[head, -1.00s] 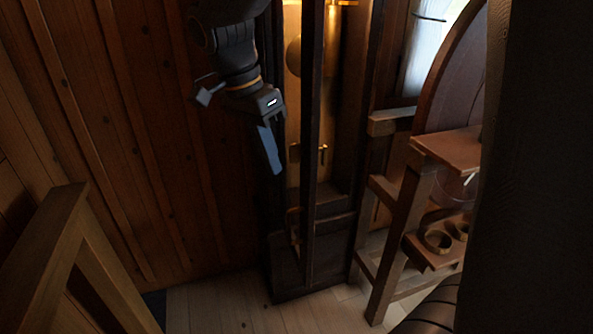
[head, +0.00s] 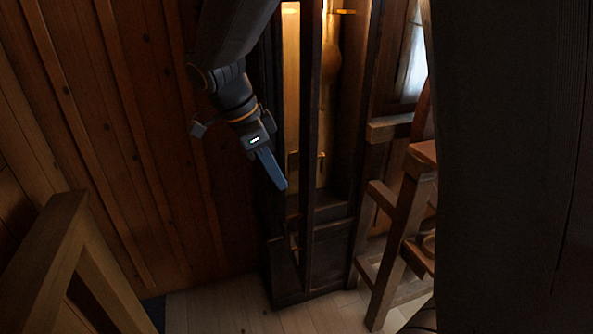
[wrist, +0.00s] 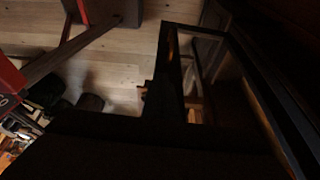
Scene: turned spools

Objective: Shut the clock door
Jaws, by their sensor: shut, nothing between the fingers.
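The clock (head: 340,262) is a tall, narrow case of dark wood against the back wall in the head view. Its door (head: 312,120) looks partly open, a narrow dark frame standing out at an angle, with a small brass handle (head: 321,160) on its edge. The lit inside shows to its right, with a brass pendulum (head: 330,65). My gripper (head: 283,187) is shut and empty, pointing down in front of the door's left side. I cannot tell whether it touches the door. The wrist view shows a dark frame (wrist: 173,75), probably the door; the fingers are not clear there.
A wooden stand (head: 395,240) is close to the clock's right. A large dark surface (head: 500,170) blocks the right side of the view. A wooden frame (head: 50,240) fills the lower left foreground. Bare floor (head: 215,305) lies before the clock.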

